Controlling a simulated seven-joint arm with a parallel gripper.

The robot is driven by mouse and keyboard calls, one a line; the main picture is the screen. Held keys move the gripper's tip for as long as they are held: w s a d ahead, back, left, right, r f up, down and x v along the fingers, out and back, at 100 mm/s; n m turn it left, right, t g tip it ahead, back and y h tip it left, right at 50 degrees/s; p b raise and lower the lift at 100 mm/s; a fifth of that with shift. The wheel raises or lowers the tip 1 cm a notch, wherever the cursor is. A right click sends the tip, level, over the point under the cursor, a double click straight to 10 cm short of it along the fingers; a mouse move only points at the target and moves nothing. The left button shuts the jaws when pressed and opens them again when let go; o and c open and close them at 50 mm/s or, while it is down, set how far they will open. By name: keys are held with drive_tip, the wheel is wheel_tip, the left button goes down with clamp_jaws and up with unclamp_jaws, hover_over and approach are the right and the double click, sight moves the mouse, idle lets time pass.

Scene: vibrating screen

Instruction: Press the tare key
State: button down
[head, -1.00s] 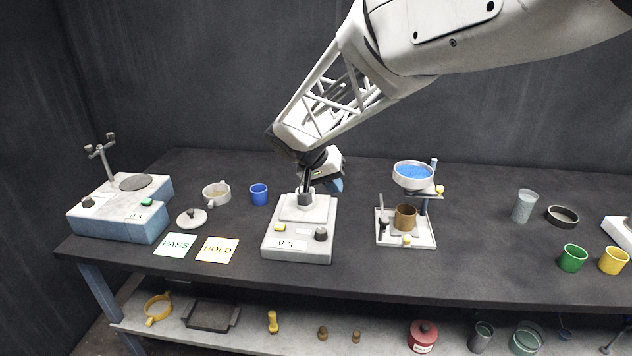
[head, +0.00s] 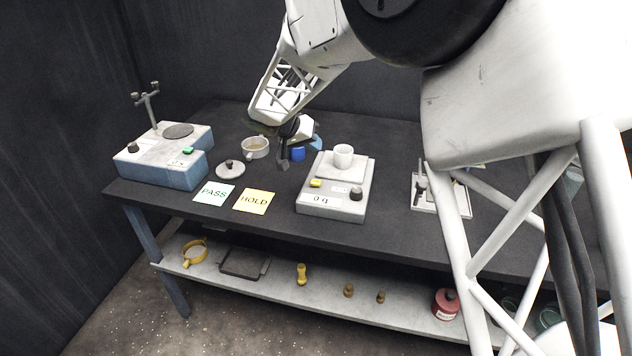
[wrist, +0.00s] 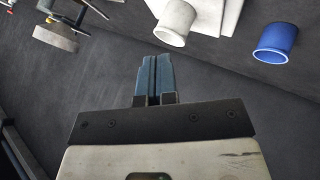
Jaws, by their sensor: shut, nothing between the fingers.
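The bench scale (head: 336,204) stands on the dark table in the head view, its display reading 0 g. A small yellow key (head: 316,183) sits on its front left and a black knob (head: 356,193) on its front right; I cannot read a tare marking on either. A white cup (head: 343,156) stands upright on the pan and also shows in the wrist view (wrist: 175,22). My gripper (head: 284,164) is left of the scale, above the table, apart from key and cup. In the wrist view its blue-grey fingers (wrist: 155,75) are together and empty.
A blue cup (head: 298,154) stands just behind my gripper. A handled pan (head: 255,147), a lid (head: 230,170), a PASS card (head: 213,193) and a HOLD card (head: 254,201) lie to the left. A blue-based machine (head: 165,160) stands at the far left.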

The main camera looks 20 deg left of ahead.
sight(314, 180)
drive_tip(key=shift+f, duration=0.1)
idle(0.3)
drive_tip(key=shift+f, duration=4.3)
drive_tip(key=shift+f, duration=0.85)
drive_tip(key=shift+r, duration=0.9)
drive_tip(key=shift+r, duration=0.15)
idle(0.3)
drive_tip(key=shift+r, duration=2.35)
